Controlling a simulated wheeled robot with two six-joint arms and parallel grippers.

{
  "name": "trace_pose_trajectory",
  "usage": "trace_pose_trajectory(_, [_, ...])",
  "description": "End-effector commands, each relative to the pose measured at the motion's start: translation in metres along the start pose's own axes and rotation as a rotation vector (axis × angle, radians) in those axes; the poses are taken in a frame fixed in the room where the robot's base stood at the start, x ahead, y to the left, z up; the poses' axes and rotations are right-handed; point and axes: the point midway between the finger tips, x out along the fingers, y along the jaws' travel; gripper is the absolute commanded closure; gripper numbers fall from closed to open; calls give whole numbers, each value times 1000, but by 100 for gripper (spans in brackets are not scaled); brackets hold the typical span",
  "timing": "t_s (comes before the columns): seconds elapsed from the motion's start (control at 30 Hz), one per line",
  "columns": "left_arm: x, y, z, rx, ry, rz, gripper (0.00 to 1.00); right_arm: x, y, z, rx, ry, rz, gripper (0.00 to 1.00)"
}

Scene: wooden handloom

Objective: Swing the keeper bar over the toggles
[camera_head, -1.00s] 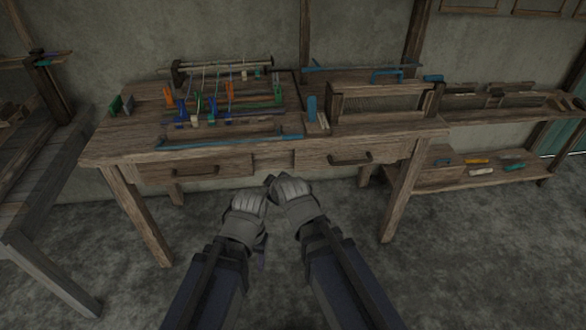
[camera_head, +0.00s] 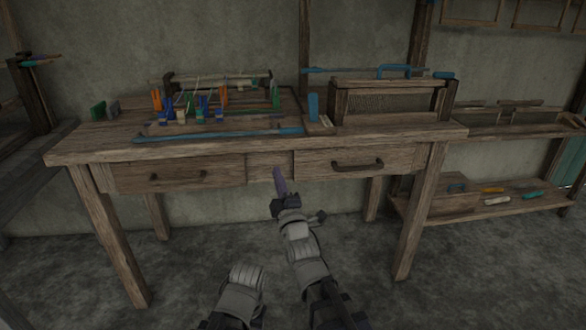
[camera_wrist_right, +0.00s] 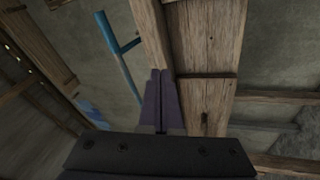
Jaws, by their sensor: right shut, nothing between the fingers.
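A long blue bar (camera_head: 220,136), which looks like the keeper bar, lies along the front edge of the wooden table. It also shows in the right wrist view (camera_wrist_right: 118,55), left of the fingers. Behind it stand several upright orange, blue and green pieces (camera_head: 190,108), perhaps the toggles; I cannot tell for certain. My right gripper (camera_head: 278,170) is shut and empty, pointing up in front of the drawer fronts, below and apart from the bar. Its purple fingers show together in the wrist view (camera_wrist_right: 159,72). My left arm shows low in the head view, but its fingers do not.
The table (camera_head: 75,152) has a drawer with a dark handle (camera_head: 357,165) facing me. A wooden frame (camera_head: 390,90) with a blue handle stands on its right. A low shelf (camera_head: 470,207) with small tools stands further right. The floor in front is clear.

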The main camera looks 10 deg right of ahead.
Motion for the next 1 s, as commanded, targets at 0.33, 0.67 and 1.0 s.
trace_pose_trajectory(0.33, [94, 9, -5, 0, 2, -1, 42, -35, -12, 30, -221, -10, 344, 100])
trace_pose_trajectory(0.67, [129, 13, -7, 0, 2, -1, 42, -60, -8, 41, -339, -50, 525, 100])
trace_pose_trajectory(1.0, [130, 13, -7, 0, 2, -1, 42, -62, -4, 42, -352, -56, 547, 100])
